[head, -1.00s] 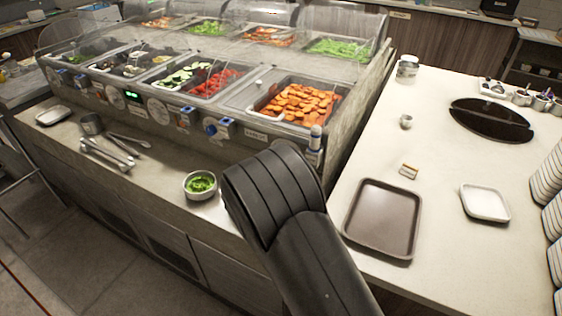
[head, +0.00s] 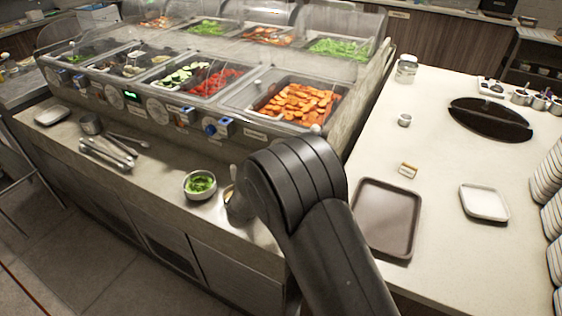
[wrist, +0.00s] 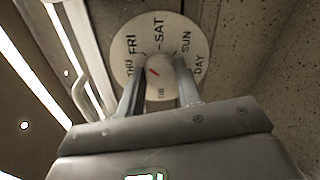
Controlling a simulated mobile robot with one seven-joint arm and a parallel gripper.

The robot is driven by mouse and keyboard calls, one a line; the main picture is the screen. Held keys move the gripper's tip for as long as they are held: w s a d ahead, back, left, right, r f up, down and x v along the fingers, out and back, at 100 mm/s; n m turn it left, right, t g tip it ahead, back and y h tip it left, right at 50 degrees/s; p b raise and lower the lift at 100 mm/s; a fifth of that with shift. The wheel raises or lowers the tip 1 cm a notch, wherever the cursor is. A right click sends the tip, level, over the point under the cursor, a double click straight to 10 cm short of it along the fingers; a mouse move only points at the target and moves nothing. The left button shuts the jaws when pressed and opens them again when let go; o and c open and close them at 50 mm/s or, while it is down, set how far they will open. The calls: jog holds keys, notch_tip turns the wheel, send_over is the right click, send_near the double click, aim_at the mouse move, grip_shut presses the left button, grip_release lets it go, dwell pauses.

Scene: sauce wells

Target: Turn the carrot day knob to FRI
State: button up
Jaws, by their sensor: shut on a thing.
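In the wrist view a round white day dial (wrist: 129,72) bears the words THU, FRI, SAT, SUN and DAY around its rim. At its centre is a pale knob (wrist: 163,66) with a short red mark on its face, left of the middle. The mark lies slanted, and which word it points to is hard to tell. My gripper (wrist: 160,84) has one finger on each side of the knob and is shut on it. In the head view my arm hides the gripper and this dial. The carrot well (head: 297,102) shows behind my arm.
Sauce wells with a glass guard run across the back left. On the counter ledge stand a bowl of greens (head: 200,185) and tongs (head: 106,154). A brown tray (head: 387,215) and a white plate (head: 485,203) lie on the right counter.

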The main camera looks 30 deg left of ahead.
dwell(0.3)
jog(key=o, duration=1)
jog(key=shift+c, duration=0.2)
jog(key=s, duration=1)
jog(key=shift+s+r, duration=0.25)
jog(key=shift+s, duration=0.15)
jog(key=shift+w, duration=0.1)
